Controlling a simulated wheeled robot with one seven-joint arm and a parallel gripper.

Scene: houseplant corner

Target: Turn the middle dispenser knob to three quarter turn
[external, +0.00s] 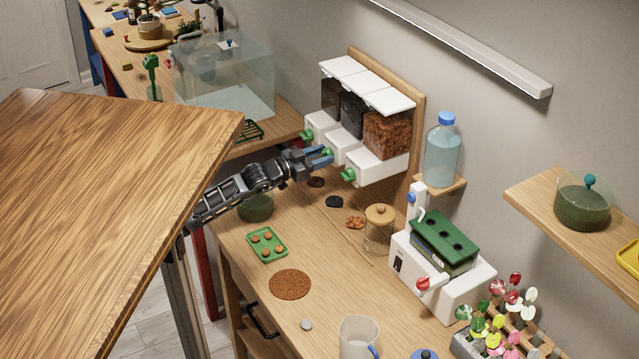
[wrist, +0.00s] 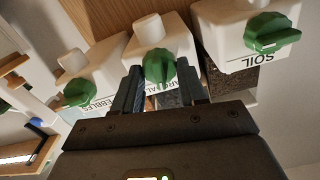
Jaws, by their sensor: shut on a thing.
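The middle dispenser is a white box (external: 345,147) under a clear bin of dark lumps, with a green knob (external: 327,152) on its front. In the wrist view this middle knob (wrist: 159,66) sits between my two dark fingers, its grip pointing along them. My gripper (external: 321,155) is shut on the knob, and it shows in the wrist view too (wrist: 160,75). The label behind the knob is partly hidden. The neighbouring green knobs, on the soil dispenser (wrist: 271,32) and the pebbles dispenser (wrist: 78,93), are clear of my fingers.
The wooden bench below holds a green tray (external: 267,244), a cork mat (external: 291,284) and a glass jar with a wooden lid (external: 379,229). Small dark and orange spills lie under the dispensers. A glass tank (external: 225,75) stands behind left. A wooden top (external: 110,190) fills the near left.

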